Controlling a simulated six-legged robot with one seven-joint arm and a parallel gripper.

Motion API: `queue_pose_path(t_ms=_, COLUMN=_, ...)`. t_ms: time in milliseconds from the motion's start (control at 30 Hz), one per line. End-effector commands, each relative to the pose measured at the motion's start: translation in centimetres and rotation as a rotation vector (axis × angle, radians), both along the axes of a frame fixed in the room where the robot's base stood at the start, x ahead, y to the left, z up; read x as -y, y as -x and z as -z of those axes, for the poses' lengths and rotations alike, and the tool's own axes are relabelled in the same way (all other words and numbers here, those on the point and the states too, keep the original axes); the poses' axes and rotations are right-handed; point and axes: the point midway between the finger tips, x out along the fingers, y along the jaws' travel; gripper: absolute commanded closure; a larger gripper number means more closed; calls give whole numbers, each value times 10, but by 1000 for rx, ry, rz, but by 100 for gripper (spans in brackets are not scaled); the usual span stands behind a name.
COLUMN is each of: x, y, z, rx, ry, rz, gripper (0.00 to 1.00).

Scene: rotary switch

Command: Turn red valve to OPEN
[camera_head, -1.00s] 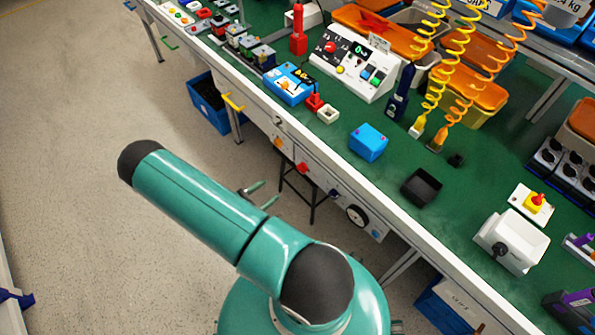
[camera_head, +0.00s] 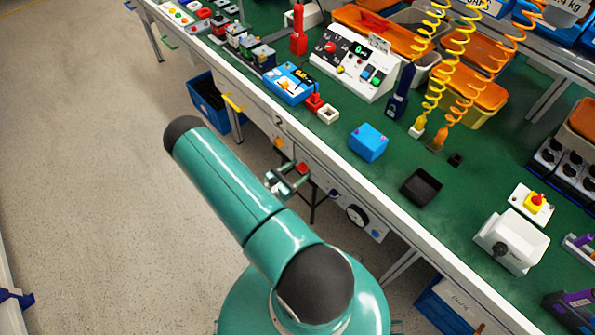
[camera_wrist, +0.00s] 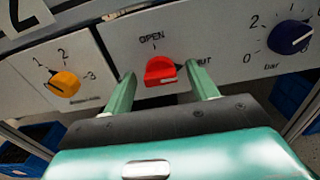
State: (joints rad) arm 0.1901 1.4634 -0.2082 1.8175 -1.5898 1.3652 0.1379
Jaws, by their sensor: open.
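The red valve (camera_wrist: 160,72) is a red knob on a light panel in the wrist view. OPEN is printed above it with a tick mark, and a label ending in "UT" is at its right, partly hidden by a finger. A pale mark shows on the knob's lower right part. My gripper (camera_wrist: 160,88) is open, with one green finger on each side of the knob; I cannot tell whether either touches it. In the head view the valve (camera_head: 302,168) is on the bench's front panel, with my gripper (camera_head: 287,182) close in front.
A yellow knob (camera_wrist: 65,83) numbered 1 to 3 is to the left of the valve, and a dark blue knob (camera_wrist: 289,37) marked bar is to the right. The bench top (camera_head: 310,135) above carries several boxes and devices. The floor (camera_head: 90,180) at left is clear.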

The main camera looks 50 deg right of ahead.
Motion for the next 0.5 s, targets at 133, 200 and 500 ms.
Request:
queue_pose_path(t_ms=133, x=3, y=1, z=0, rx=0, ry=0, rz=-1, gripper=42)
queue_pose_path(t_ms=200, x=3, y=0, z=0, rx=0, ry=0, rz=-1, gripper=42)
queue_pose_path(t_ms=500, x=2, y=0, z=0, rx=0, ry=-1, rz=-1, gripper=85)
